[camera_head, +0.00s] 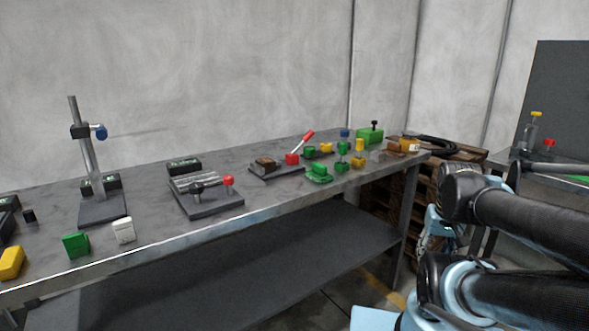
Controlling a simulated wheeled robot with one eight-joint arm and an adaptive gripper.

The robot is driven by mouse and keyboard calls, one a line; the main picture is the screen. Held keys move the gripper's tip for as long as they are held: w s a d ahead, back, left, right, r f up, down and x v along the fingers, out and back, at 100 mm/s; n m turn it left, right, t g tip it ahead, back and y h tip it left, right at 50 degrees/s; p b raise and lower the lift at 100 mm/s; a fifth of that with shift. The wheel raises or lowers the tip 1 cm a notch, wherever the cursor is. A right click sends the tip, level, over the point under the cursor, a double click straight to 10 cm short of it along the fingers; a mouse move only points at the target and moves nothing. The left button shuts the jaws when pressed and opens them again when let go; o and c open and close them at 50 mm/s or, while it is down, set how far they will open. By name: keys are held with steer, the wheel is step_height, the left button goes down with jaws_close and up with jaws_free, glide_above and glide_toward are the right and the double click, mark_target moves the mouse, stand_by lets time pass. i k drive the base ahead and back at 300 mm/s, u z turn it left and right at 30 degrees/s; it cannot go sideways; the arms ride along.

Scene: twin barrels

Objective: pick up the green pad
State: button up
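A small green block (76,245), which may be the green pad, stands near the front edge of the grey workbench (150,235) at the left. A white block (123,230) is just right of it and a yellow block (11,262) is to its left, both apart from it. A flat green piece (319,172) lies farther right on the bench; I cannot tell which green thing is meant. My dark and pale-blue arm links fill the lower right, away from the bench's left part. I cannot make out my gripper.
A metal stand (90,165) rises behind the green block. A dark fixture with a red knob (207,195) and a red-handled clamp (301,141) stand along the bench. A larger green box (369,134) is near its right end. Wooden pallets (452,195) stand beyond.

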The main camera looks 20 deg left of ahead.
mark_target(318, 174)
steer(key=u, duration=1.05)
steer(key=k, duration=0.9)
steer(key=z, duration=0.6)
steer(key=i, duration=0.5)
steer(key=u, duration=0.1)
